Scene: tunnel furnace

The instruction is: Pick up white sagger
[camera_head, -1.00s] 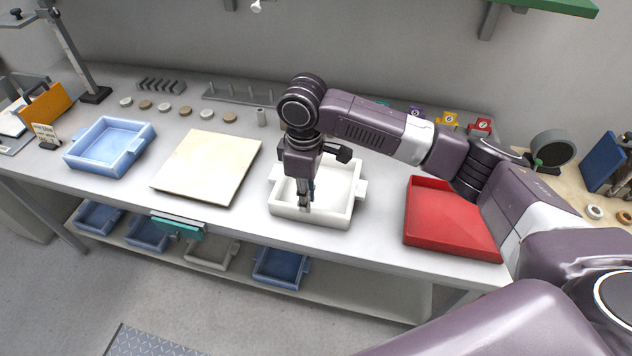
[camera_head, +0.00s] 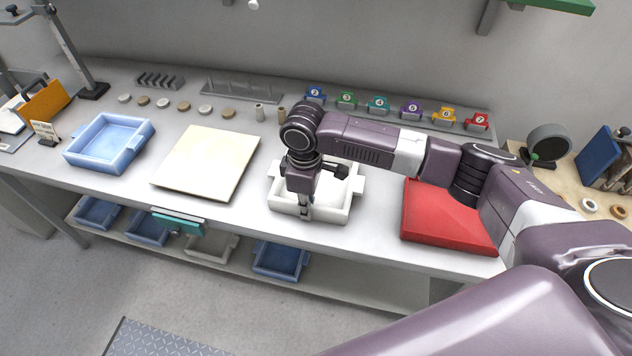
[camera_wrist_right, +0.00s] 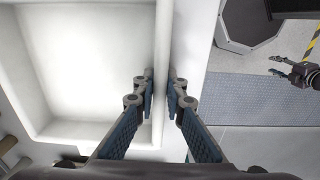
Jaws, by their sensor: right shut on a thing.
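The white sagger (camera_head: 330,212) is a square open tray with side lugs, standing near the front edge of the table. My right gripper (camera_head: 304,213) points down at its front wall and partly hides its inside. In the right wrist view, the sagger (camera_wrist_right: 85,65) looks empty in the part that shows. There the right gripper (camera_wrist_right: 163,88) is shut on the sagger's wall, one finger on the inside and one on the outside. My left gripper (camera_wrist_right: 279,65) shows small at the right of that view, open and empty over the floor.
A cream plate (camera_head: 207,165) and a blue tray (camera_head: 108,143) lie to the left. A red tray (camera_head: 445,217) is to the right. Numbered cards (camera_head: 378,104) stand behind. More trays (camera_head: 280,262) sit on the lower shelf.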

